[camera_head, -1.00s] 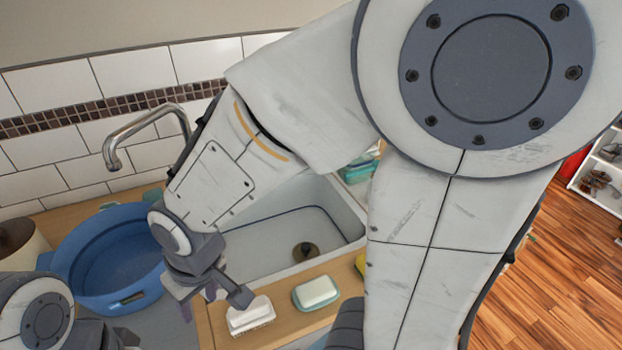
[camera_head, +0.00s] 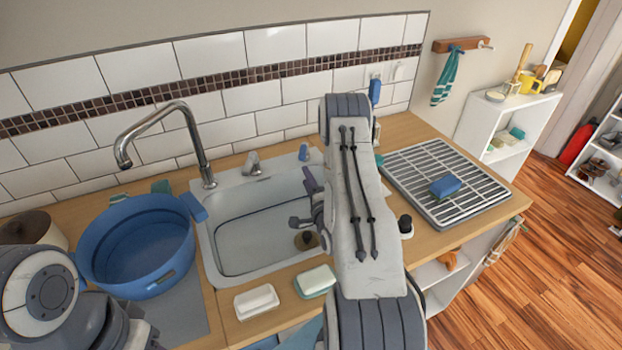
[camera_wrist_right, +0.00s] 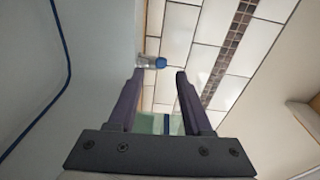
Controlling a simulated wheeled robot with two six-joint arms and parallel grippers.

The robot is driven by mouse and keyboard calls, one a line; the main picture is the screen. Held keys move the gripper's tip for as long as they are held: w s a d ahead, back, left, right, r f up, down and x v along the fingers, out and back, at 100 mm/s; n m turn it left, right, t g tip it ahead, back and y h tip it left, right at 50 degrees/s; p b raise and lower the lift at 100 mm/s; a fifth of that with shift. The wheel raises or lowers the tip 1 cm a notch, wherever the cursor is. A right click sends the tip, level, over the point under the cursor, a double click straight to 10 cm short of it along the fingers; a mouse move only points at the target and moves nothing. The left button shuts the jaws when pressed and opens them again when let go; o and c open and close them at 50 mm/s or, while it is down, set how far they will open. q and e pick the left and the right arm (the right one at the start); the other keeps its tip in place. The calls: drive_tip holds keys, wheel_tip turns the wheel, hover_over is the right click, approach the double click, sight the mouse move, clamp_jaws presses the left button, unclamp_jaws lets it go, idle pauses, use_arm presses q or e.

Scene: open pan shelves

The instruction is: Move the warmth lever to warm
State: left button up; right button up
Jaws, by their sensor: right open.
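A small chrome lever (camera_head: 252,163), which looks like the warmth lever, stands at the back rim of the sink, right of the tall curved tap (camera_head: 190,140). I cannot tell its setting. My right gripper (camera_head: 300,198) is open and empty over the right part of the sink, apart from the lever and to its right. In the right wrist view my two dark fingers (camera_wrist_right: 159,74) are spread, with a blue-topped clear object (camera_wrist_right: 152,62) beyond them. I cannot make out the lever there. Of my left arm only links show at the lower left.
The white sink (camera_head: 225,262) has a blue tub (camera_head: 140,245) on its left. A soap block (camera_head: 257,301) and a soap dish (camera_head: 315,281) lie along the front. A drying rack (camera_head: 430,165) with a blue sponge (camera_head: 445,187) is at right. A small blue item (camera_head: 304,152) stands behind the sink.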

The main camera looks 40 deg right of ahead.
sight(302, 159)
drive_tip(key=shift+m, duration=0.3)
drive_tip(key=shift+d+b+x, duration=0.15)
drive_tip(key=shift+d+x, duration=0.1)
drive_tip(key=shift+x, duration=1.7)
drive_tip(key=shift+d+b+x, duration=0.15)
drive_tip(key=shift+d+x, duration=0.05)
drive_tip(key=shift+x, duration=1.8)
drive_tip(key=shift+w+d+r, duration=0.1)
drive_tip(key=shift+d, duration=0.05)
